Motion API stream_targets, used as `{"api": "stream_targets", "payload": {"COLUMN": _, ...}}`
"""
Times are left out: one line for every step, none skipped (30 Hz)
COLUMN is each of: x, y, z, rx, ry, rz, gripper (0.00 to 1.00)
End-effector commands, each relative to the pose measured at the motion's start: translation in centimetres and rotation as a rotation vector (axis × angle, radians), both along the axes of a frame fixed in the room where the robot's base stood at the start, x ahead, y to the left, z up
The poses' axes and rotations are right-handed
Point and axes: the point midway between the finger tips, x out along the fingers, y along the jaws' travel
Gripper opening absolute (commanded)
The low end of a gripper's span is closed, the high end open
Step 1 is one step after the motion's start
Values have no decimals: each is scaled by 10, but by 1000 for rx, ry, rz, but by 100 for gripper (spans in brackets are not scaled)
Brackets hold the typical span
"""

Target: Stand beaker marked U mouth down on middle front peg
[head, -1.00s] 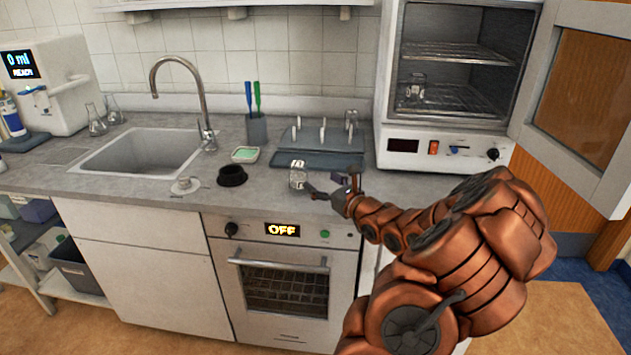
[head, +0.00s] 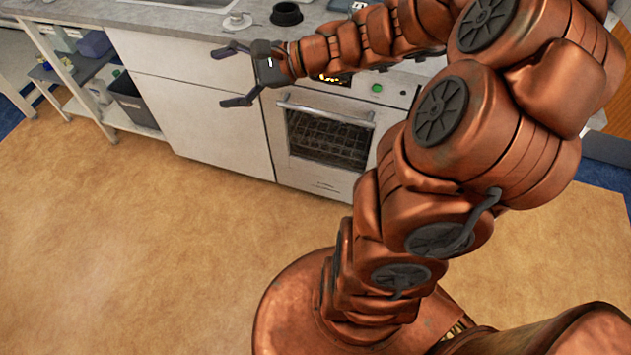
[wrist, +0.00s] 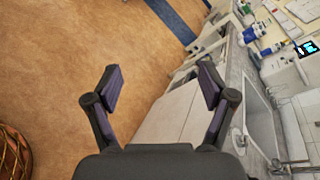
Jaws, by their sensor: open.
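My gripper (head: 228,76) is open and empty in the head view, in front of the white cabinet fronts and below the counter edge. In the wrist view its two fingers (wrist: 160,80) are spread wide, with only floor and cabinet front between them. No beaker shows in either current view. The peg rack is also out of both views; the head view is tilted down and cuts off the back of the counter.
A black ring-shaped holder (head: 287,13) and a white round fitting (head: 236,22) are on the counter (head: 190,22). The oven (head: 325,135) is below. In the wrist view the sink (wrist: 257,105) lies right. The brown floor (head: 130,240) is clear.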

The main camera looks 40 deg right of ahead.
Motion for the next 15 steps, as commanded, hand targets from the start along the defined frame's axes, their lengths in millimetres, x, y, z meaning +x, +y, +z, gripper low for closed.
{"api": "stream_targets", "payload": {"x": -18, "y": 30, "z": -4, "rx": -79, "ry": -7, "rz": 111, "gripper": 83}}
{"api": "stream_targets", "payload": {"x": -31, "y": 45, "z": -8, "rx": -127, "ry": -10, "rz": 174, "gripper": 83}}
{"api": "stream_targets", "payload": {"x": -48, "y": 62, "z": -14, "rx": -193, "ry": -15, "rz": 260, "gripper": 83}}
{"api": "stream_targets", "payload": {"x": -62, "y": 73, "z": -18, "rx": -238, "ry": -18, "rz": 323, "gripper": 83}}
{"api": "stream_targets", "payload": {"x": -76, "y": 83, "z": -24, "rx": -284, "ry": -19, "rz": 385, "gripper": 83}}
{"api": "stream_targets", "payload": {"x": -95, "y": 94, "z": -30, "rx": -349, "ry": -23, "rz": 469, "gripper": 83}}
{"api": "stream_targets", "payload": {"x": -109, "y": 100, "z": -35, "rx": -395, "ry": -26, "rz": 529, "gripper": 83}}
{"api": "stream_targets", "payload": {"x": -123, "y": 105, "z": -40, "rx": -441, "ry": -28, "rz": 589, "gripper": 83}}
{"api": "stream_targets", "payload": {"x": -142, "y": 108, "z": -47, "rx": -506, "ry": -30, "rz": 667, "gripper": 83}}
{"api": "stream_targets", "payload": {"x": -155, "y": 109, "z": -52, "rx": -555, "ry": -33, "rz": 723, "gripper": 83}}
{"api": "stream_targets", "payload": {"x": -168, "y": 109, "z": -56, "rx": -603, "ry": -36, "rz": 779, "gripper": 83}}
{"api": "stream_targets", "payload": {"x": -185, "y": 106, "z": -63, "rx": -669, "ry": -36, "rz": 852, "gripper": 83}}
{"api": "stream_targets", "payload": {"x": -196, "y": 103, "z": -66, "rx": -720, "ry": -39, "rz": 904, "gripper": 83}}
{"api": "stream_targets", "payload": {"x": -208, "y": 98, "z": -70, "rx": -770, "ry": -42, "rz": 957, "gripper": 83}}
{"api": "stream_targets", "payload": {"x": -222, "y": 91, "z": -74, "rx": -835, "ry": -42, "rz": 1024, "gripper": 83}}
